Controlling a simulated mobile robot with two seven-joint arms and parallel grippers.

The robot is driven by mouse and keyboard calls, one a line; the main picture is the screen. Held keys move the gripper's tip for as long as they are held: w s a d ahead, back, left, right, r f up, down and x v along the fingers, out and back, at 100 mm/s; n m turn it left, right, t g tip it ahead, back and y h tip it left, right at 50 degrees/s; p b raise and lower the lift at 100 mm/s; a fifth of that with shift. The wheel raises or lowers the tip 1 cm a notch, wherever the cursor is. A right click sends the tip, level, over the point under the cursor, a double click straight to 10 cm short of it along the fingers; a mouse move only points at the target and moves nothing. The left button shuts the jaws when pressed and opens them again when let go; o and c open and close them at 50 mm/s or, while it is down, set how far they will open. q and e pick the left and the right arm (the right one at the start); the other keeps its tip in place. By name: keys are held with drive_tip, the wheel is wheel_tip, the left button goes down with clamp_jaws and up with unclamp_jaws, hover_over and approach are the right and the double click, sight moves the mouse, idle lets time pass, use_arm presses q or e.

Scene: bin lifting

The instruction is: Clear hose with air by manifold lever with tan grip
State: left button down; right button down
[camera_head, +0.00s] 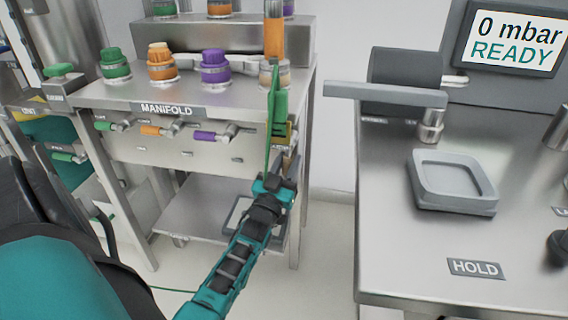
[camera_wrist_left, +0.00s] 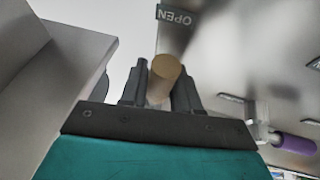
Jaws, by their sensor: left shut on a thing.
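The manifold (camera_head: 167,110) is a steel stand with a labelled front edge and a row of levers with green (camera_head: 103,126), orange (camera_head: 150,130) and purple (camera_head: 204,136) grips. My left gripper (camera_head: 287,163) is at the right end of this row. In the left wrist view it is shut on the tan grip (camera_wrist_left: 163,80), which sits between its two dark fingers. In the head view the gripper and a green plate (camera_head: 276,110) mostly hide this lever. An OPEN label (camera_wrist_left: 175,16) shows beyond the grip. My right gripper is not in view.
Green (camera_head: 115,65), orange (camera_head: 161,63) and purple (camera_head: 215,67) fittings stand on the manifold top. At right, a bench (camera_head: 400,265) bears a grey tray (camera_head: 453,205) and a HOLD label (camera_head: 476,268). A screen (camera_head: 515,40) reads 0 mbar READY.

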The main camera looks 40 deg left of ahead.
use_arm(q)
drive_tip(key=shift+w+d+n+y, duration=0.2)
drive_tip(key=shift+n+y, duration=0.2)
drive_tip(key=shift+n, duration=0.3)
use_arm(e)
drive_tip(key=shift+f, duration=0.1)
use_arm(q)
drive_tip(key=c, duration=0.9)
unclamp_jaws()
drive_tip(key=shift+s+f, duration=0.1)
drive_tip(key=shift+s, duration=0.05)
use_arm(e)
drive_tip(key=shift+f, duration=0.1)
